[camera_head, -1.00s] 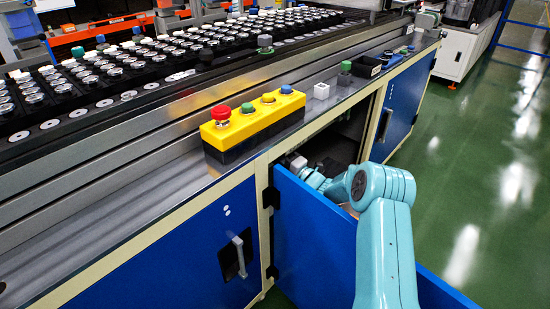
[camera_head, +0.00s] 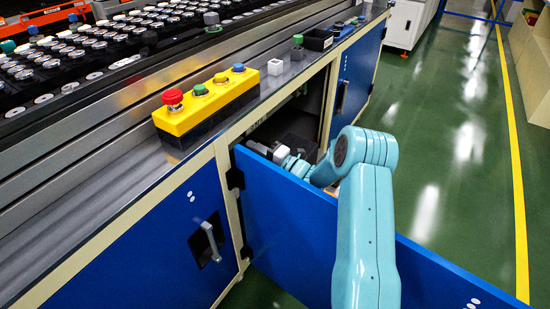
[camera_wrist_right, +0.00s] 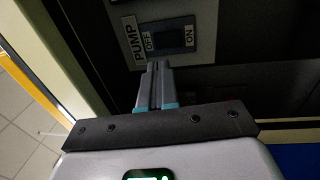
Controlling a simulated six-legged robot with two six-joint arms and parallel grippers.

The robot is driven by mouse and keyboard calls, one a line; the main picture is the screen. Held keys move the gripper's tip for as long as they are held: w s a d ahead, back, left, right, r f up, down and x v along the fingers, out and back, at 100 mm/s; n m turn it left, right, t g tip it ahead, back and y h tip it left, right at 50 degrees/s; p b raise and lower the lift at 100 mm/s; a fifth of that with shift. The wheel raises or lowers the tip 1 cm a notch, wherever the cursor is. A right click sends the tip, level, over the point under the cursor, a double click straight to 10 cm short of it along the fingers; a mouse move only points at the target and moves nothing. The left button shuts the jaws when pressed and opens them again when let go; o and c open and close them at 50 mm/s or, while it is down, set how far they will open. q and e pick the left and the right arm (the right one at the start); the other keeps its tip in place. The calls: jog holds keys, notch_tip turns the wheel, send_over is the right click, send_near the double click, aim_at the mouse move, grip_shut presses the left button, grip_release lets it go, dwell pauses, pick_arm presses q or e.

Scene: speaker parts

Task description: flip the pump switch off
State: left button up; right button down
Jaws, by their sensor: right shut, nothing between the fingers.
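The pump switch (camera_wrist_right: 168,38) shows in the right wrist view as a dark rocker on a grey plate, labelled PUMP, with OFF on its left and ON on its right. My right gripper (camera_wrist_right: 158,66) is shut and empty. Its fingertips are just below the switch in that view, near the plate's lower edge; whether they touch it I cannot tell. In the head view my right arm reaches over the open blue door (camera_head: 290,225) into the cabinet (camera_head: 318,115). The switch is hidden there. My left gripper is not in view.
A yellow button box (camera_head: 205,100) with red, green and blue buttons sits on the bench above the cabinet. Green floor (camera_head: 450,140) is clear to the right.

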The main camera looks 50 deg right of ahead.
jog(key=s+f, duration=0.1)
jog(key=s, duration=0.7)
jog(key=shift+s+d, duration=0.25)
jog(key=shift+d, duration=0.05)
